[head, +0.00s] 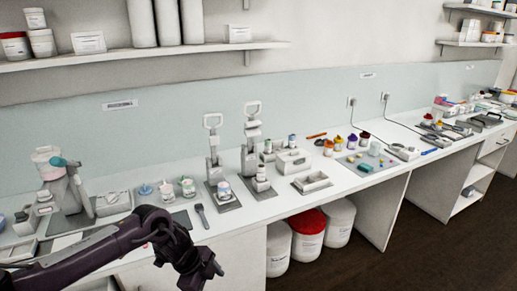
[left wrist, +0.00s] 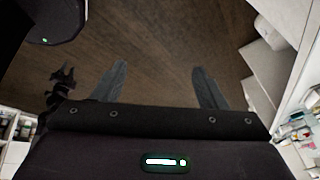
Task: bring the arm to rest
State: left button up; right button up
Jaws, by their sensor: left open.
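My left arm comes in from the left in the head view. Its gripper (head: 208,276) hangs in front of the counter's front edge, low in the picture, with nothing seen in it. In the left wrist view the two fingers of my left gripper (left wrist: 160,86) stand wide apart, with only brown floor between them. A small dark jointed shape at the left of the wrist view looks like my right gripper (left wrist: 62,84); its jaws are too small to read. The head view does not show my right arm.
The long white counter (head: 262,208) carries jars, two press-like stands and trays. A dark spatula (head: 202,216) lies near its front edge. White tubs and a red-lidded tub (head: 307,222) stand beneath. Dark floor (head: 420,262) is open at the right.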

pick_arm(q)
jog(key=d+f+n+t+h+b, duration=0.1)
jog(key=d+f+n+t, duration=0.2)
jog(key=f, duration=0.7)
jog(key=d+f+n+h+b, duration=0.15)
jog(key=f+n, duration=0.35)
jog(key=f, duration=0.6)
jog(key=s+a+f+n+y+b, duration=0.1)
jog(key=s+a+f+n, duration=0.3)
jog(key=s+f, duration=0.9)
jog(key=s+a+f+n+g+y, duration=0.1)
jog(key=s+a+f+n+y, duration=0.3)
jog(key=s+a+f, duration=0.4)
jog(key=s+f+n, duration=0.1)
jog(key=s+f, duration=0.4)
jog(key=s, duration=0.6)
jog(key=shift+s+a+f+b, duration=0.15)
jog(key=shift+a+f+b, duration=0.1)
jog(key=shift+b, duration=0.15)
jog(key=s+a+f, duration=0.1)
jog(key=s, duration=0.3)
jog(key=s+a+n+g+y, duration=0.1)
jog(key=s, duration=0.3)
jog(key=s+a+f+g+y, duration=0.1)
jog(key=s, duration=0.3)
jog(key=shift+s+f+n, duration=0.3)
jog(key=shift+c, duration=0.4)
